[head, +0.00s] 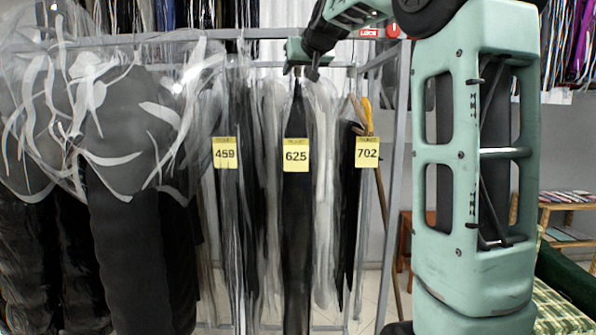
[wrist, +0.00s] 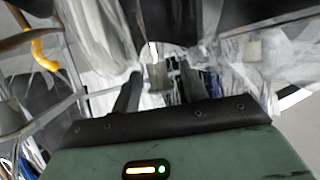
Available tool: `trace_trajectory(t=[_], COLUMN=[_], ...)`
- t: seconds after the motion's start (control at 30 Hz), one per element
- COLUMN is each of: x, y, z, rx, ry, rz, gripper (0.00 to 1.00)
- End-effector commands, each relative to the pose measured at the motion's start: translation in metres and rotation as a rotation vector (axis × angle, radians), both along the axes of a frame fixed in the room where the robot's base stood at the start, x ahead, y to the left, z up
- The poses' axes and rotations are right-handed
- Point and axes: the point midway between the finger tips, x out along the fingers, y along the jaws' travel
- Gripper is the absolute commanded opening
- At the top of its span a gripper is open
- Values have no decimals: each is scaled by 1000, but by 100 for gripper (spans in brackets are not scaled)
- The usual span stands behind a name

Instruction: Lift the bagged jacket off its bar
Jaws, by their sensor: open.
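Several garments in clear bags hang from the grey bar (head: 150,37) of a rack in the head view. A dark one with yellow tag 625 (head: 296,155) hangs in the middle, between tag 459 (head: 225,152) and tag 702 (head: 367,152). Which one the task means, I cannot tell. My gripper (head: 300,73) is at bar height, over the top of the 625 garment. In the wrist view my gripper (wrist: 160,78) has its two dark fingers apart. Dark cloth and clear plastic lie beyond them, with a small tan piece seen between them. Contact is unclear.
Large dark bagged garments (head: 125,210) crowd the left of the rack. An orange-yellow item (head: 363,113) hangs by tag 702 and also shows in the wrist view (wrist: 42,52). A wooden shelf (head: 560,215) and a green plaid seat (head: 560,300) stand at the right.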

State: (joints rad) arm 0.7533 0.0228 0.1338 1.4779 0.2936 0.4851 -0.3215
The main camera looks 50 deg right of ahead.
Motion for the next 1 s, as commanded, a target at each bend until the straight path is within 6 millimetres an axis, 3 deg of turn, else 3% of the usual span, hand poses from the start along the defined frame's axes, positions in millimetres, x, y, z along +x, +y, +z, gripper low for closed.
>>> trace_trajectory(t=[0.07, 0.2, 0.23, 0.63, 1.0], x=[0, 0, 0, 0, 7], y=[0, 0, 0, 1, 1], z=[0, 0, 0, 6, 30], rx=[0, 0, 0, -4, -3], ry=[0, 0, 0, -5, -5], rz=[0, 0, 0, 0, 4], gripper=[41, 2, 0, 0, 0])
